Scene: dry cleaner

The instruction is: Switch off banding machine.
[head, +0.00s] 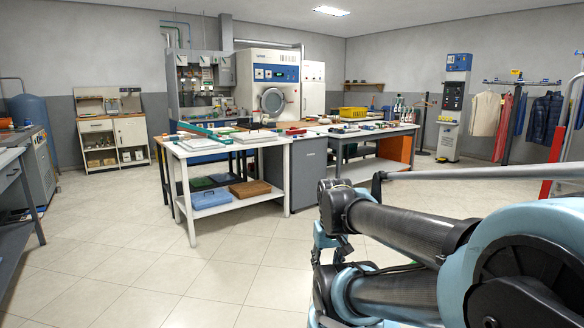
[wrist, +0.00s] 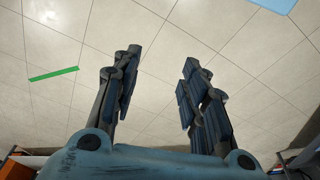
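I cannot tell for sure which machine is the banding machine. A tall grey machine with a blue top and a dark panel (head: 453,98) stands against the right wall in the head view. A white front-loading machine with a round door (head: 272,100) stands at the back. Their switches are too small to read. My gripper (wrist: 162,62) shows in the wrist view with its two dark fingers apart and nothing between them. It points at bare tiled floor, away from any machine.
A white table (head: 227,146) with a lower shelf stands in the middle, with a workbench (head: 350,135) behind it. A grey bench (head: 12,170) is at the left edge. Clothes racks (head: 522,84) stand at the right. The tiled floor (head: 110,240) at front left is clear.

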